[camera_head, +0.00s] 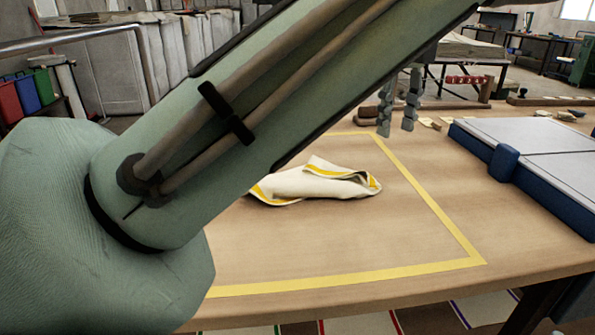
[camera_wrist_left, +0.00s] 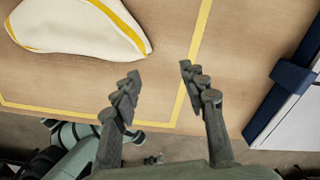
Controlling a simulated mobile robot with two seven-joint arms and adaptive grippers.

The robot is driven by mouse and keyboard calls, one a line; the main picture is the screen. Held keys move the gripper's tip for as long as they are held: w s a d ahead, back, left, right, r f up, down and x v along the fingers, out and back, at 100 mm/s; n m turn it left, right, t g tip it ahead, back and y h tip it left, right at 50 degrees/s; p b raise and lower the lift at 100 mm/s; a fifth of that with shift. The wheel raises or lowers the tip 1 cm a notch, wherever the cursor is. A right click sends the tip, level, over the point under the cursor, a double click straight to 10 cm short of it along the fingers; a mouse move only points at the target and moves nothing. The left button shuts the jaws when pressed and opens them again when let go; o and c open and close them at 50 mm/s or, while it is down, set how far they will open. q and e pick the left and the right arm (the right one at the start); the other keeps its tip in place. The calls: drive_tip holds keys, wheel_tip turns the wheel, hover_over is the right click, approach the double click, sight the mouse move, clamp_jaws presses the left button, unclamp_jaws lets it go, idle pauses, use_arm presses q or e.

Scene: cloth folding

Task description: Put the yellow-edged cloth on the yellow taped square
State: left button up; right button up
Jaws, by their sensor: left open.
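The yellow-edged cloth (camera_head: 315,182), cream with a yellow border, lies crumpled inside the yellow taped square (camera_head: 448,223) on the table. In the head view my left arm hides the cloth's left end and the left part of the square. In the left wrist view the cloth (camera_wrist_left: 75,25) is at the upper left, apart from the fingers. My left gripper (camera_head: 398,105) is open and empty, above the table beyond the square's far right corner. Its two fingers (camera_wrist_left: 158,85) also show spread in the left wrist view.
A blue-edged flat case (camera_head: 506,162) with a pale top lies on the table to the right. Wooden bars and small pieces (camera_head: 540,101) lie along the far edge. The table (camera_head: 500,215) is bare between the square and the case.

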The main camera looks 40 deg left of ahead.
use_arm(q)
drive_tip(key=shift+s+a+f, duration=0.2)
drive_tip(key=shift+s, duration=0.05)
drive_tip(key=c, duration=0.5)
drive_tip(key=s+a+f, duration=0.1)
drive_tip(key=s+a, duration=0.3)
drive_tip(key=s, duration=0.2)
drive_tip(key=s+a+f, duration=0.1)
drive_tip(key=s+a, duration=0.4)
drive_tip(key=s, duration=0.1)
drive_tip(key=s+a+f, duration=0.1)
drive_tip(key=s+a, duration=0.3)
drive_tip(key=s, duration=0.3)
drive_tip(key=shift+a+f, duration=0.2)
drive_tip(key=shift+a, duration=0.2)
clamp_jaws()
drive_tip(key=f, duration=0.2)
drive_tip(key=shift+s+a+f, duration=0.2)
drive_tip(key=shift+s+f, duration=0.1)
drive_tip(key=shift+f, duration=0.25)
drive_tip(key=shift+f+b, duration=1.3)
drive_tip(key=shift+f, duration=0.75)
